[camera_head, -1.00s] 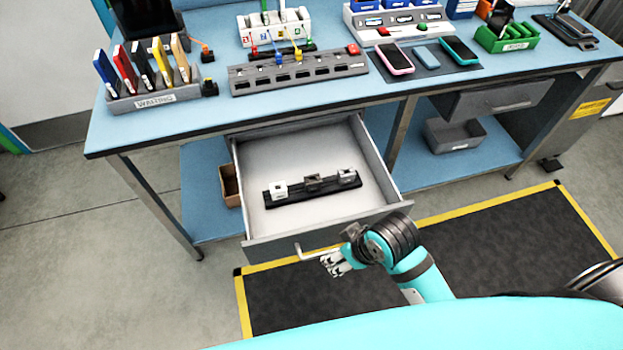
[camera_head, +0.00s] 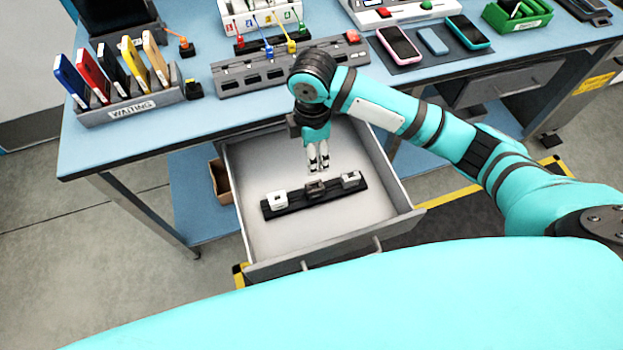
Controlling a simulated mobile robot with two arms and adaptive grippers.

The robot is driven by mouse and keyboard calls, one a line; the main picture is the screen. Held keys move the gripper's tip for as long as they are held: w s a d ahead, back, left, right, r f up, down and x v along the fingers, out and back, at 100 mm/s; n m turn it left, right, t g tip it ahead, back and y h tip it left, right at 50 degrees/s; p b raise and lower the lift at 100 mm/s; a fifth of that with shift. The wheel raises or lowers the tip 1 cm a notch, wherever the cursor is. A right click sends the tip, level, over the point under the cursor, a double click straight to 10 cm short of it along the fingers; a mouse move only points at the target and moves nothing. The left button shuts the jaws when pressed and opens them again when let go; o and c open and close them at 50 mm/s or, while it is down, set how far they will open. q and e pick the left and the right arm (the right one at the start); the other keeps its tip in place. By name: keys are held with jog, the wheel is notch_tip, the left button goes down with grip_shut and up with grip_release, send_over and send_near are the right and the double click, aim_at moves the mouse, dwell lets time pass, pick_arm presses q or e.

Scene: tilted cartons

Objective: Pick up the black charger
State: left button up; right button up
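The black charger (camera_head: 315,188) is a small dark block in the middle of a black holder strip (camera_head: 296,203) inside the open drawer (camera_head: 262,232). A white charger (camera_head: 277,199) sits to its left and another white charger (camera_head: 350,179) to its right. My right gripper (camera_head: 318,168) points down over the drawer, just above and behind the black charger in the picture, apart from the chargers. Its two pale fingers look slightly separated with nothing between them. My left gripper is not in the view.
The blue table (camera_head: 120,148) above the drawer holds a grey rack marked WAITING (camera_head: 135,108) with several phones, a long grey cable dock (camera_head: 245,82), a pink phone (camera_head: 399,45) and a teal phone (camera_head: 468,32). Drawer walls surround the chargers. The drawer floor in front is clear.

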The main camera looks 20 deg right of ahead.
send_near(315, 188)
jog(key=shift+a+p, duration=0.35)
notch_tip(315, 188, down, 4)
jog(key=shift+f, duration=0.65)
jog(key=shift+d+f+p, duration=0.1)
jog(key=shift+f+p, duration=0.25)
jog(key=f, duration=0.3)
jog(key=shift+d+f+p, duration=0.2)
jog(key=shift+f+p, duration=0.1)
jog(key=shift+f, duration=0.35)
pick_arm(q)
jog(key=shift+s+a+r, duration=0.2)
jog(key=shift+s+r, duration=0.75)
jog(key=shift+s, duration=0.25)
pick_arm(e)
grip_shut()
